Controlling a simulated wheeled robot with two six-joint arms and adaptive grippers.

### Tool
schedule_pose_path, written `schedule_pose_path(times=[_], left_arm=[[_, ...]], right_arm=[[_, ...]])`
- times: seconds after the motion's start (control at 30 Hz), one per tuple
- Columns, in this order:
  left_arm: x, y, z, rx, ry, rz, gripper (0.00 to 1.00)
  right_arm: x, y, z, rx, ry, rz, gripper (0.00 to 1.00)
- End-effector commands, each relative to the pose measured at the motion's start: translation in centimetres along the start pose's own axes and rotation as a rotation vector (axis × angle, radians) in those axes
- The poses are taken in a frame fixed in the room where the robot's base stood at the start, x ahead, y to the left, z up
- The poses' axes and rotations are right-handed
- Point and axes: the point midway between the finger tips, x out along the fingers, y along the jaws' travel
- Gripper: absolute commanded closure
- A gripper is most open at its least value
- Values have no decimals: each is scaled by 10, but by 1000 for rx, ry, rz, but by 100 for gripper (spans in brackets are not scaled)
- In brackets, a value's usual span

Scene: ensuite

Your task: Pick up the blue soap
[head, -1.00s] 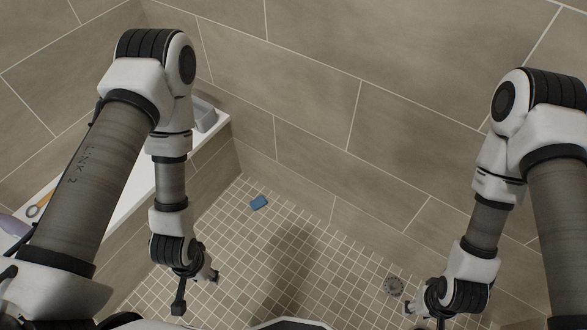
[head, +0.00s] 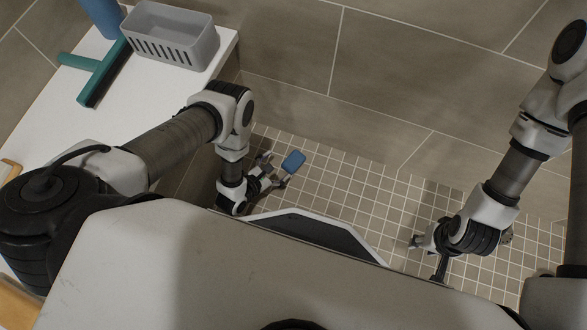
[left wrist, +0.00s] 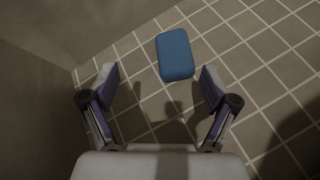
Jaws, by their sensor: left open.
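The blue soap (head: 293,161) is a rounded block lying on the tiled shower floor near the back wall. In the left wrist view the soap (left wrist: 175,54) lies ahead of the fingertips, a little right of the middle between them. My left gripper (head: 277,170) is open and empty, close to the soap and apart from it. Its two spread fingers (left wrist: 158,80) show in the left wrist view. My right gripper (head: 428,262) hangs over the floor at the right, far from the soap; its jaws are too small and dark to judge.
A white ledge (head: 70,130) runs along the left, bearing a grey slotted basket (head: 170,38), a green squeegee (head: 100,75) and a blue item (head: 100,15). Tiled walls (head: 420,80) close off the back. The tiled floor (head: 340,195) right of the soap is clear.

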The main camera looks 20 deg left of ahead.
Motion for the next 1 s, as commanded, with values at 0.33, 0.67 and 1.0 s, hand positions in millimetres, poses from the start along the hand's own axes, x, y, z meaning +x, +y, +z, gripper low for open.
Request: schedule_pose_path(times=[0.33,0.67,1.0], left_arm=[[46,-24,-33,-325,-137,2,14],[96,-23,-24,-322,-134,2,14],[100,-22,-20,-322,-131,2,45]], right_arm=[[54,0,-1,0,2,0,60],[86,1,-1,3,3,0,60],[84,1,-2,4,4,0,60]])
